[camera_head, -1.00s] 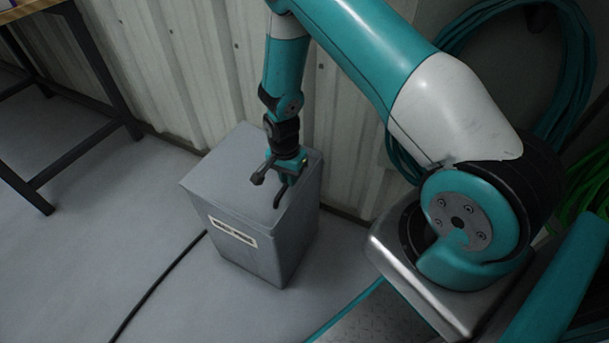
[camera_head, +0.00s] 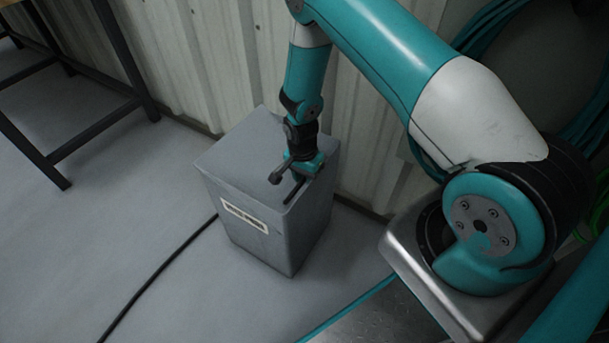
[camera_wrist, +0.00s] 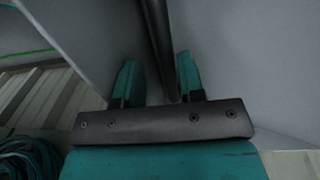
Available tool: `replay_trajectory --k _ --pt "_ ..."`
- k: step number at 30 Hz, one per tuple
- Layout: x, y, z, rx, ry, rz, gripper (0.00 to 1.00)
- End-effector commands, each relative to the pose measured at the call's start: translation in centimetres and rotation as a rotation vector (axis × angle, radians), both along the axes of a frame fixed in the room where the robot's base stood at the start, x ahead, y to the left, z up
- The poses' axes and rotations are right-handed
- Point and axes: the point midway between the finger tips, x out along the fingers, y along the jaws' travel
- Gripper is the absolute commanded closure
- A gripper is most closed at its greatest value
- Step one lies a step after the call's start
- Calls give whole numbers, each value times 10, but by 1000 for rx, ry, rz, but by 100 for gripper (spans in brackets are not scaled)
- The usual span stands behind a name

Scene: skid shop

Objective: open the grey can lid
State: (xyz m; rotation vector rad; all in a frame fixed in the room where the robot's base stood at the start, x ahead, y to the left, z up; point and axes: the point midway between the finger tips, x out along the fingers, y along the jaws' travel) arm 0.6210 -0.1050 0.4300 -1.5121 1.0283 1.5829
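The grey can (camera_head: 265,245) is a box-shaped bin on the floor against the wall, with a pale label on its front. Its flat grey lid (camera_head: 245,155) lies shut on top. My gripper (camera_head: 292,190) points down at the right front part of the lid, close to its edge. In the wrist view the two teal fingers of my gripper (camera_wrist: 160,85) are apart. A dark bar (camera_wrist: 160,40) runs between them, nearer the right finger; I cannot tell whether it touches. Grey surfaces of the can fill both sides. The fingertips are partly hidden in the head view.
A corrugated wall (camera_head: 200,60) stands right behind the can. A black cable (camera_head: 160,275) lies on the floor to its left. A dark-legged table (camera_head: 85,135) stands at the upper left. The floor between is clear.

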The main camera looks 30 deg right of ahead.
Motion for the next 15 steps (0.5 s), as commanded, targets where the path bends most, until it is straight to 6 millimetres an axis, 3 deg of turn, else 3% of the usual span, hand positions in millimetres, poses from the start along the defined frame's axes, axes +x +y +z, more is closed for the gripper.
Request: replay_trajectory --k 8,15 --pt "0 1 7 1 0 1 60" --pt "5 2 56 1 -5 1 60"
